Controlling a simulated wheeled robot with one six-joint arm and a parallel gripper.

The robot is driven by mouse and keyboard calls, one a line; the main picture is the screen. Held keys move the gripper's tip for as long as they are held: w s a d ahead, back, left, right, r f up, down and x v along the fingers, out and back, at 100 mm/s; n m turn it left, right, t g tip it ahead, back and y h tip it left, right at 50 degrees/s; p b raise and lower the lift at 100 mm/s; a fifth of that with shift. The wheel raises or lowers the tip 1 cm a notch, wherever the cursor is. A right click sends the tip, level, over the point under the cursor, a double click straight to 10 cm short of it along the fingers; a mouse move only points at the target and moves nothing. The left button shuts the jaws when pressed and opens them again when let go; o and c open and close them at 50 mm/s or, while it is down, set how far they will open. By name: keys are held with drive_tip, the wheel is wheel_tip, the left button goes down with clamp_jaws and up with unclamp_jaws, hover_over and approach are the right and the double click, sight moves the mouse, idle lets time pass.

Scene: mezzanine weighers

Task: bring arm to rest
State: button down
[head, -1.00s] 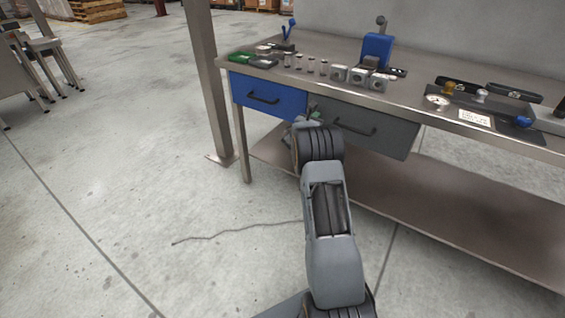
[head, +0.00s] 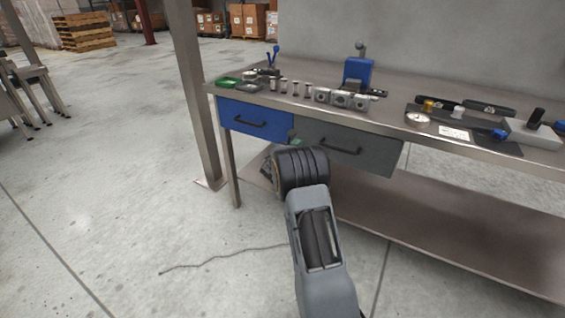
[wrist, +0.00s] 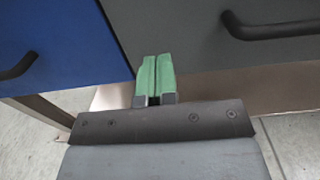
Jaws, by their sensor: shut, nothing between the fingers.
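My gripper (wrist: 154,80) shows in the wrist view with its two green fingers together and nothing between them. It points at the gap between the blue drawer (wrist: 50,55) and the grey drawer (wrist: 200,35) of the bench. I cannot tell from this view how far it is from the drawer fronts. In the head view my arm reaches up from the bottom toward the bench, and the gripper is mostly hidden behind my wrist. Both the blue drawer (head: 245,119) and the grey drawer (head: 345,150) look shut.
The metal bench top (head: 395,113) holds a green tray (head: 228,82), small metal weights and blocks, a blue device (head: 357,73) and a dark mat with a gauge (head: 417,119). A lower shelf (head: 440,225) runs under it. A post (head: 187,90) stands at the left end. Open floor lies left.

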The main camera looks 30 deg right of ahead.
drive_tip(key=p+v, duration=0.1)
drive_tip(key=v, duration=0.7)
drive_tip(key=shift+a, duration=0.35)
drive_tip(key=s+d+f+m+g, duration=0.1)
drive_tip(key=s+f+m+g, duration=0.4)
drive_tip(key=s+m, duration=0.1)
drive_tip(key=s+a+r+m+g+y+p, duration=0.2)
drive_tip(key=s+r+m+g+y+p, duration=0.15)
drive_tip(key=s, duration=0.25)
drive_tip(key=s+a+r+m+g+y+p, duration=0.2)
drive_tip(key=s+a+m, duration=0.1)
drive_tip(key=s+m, duration=0.2)
drive_tip(key=s+a+r+m+t+y+p, duration=0.1)
drive_tip(key=s+a+r+m+y+p, duration=0.2)
drive_tip(key=a+r+p, duration=0.3)
drive_tip(key=s+a+r+m+t+y+p, duration=0.2)
drive_tip(key=s+a+r+p, duration=0.3)
drive_tip(key=r, duration=0.8)
drive_tip(key=s+a+r+m+t+y+p, duration=0.1)
drive_tip(key=s+a+r+m+y+p, duration=0.3)
drive_tip(key=r+p, duration=0.4)
wheel_tip(320, 180, up, 2)
drive_tip(key=a+m, duration=0.1)
drive_tip(key=a, duration=0.1)
drive_tip(key=shift+s+a+y, duration=0.35)
drive_tip(key=shift+s+a, duration=0.05)
drive_tip(key=shift+t, duration=0.25)
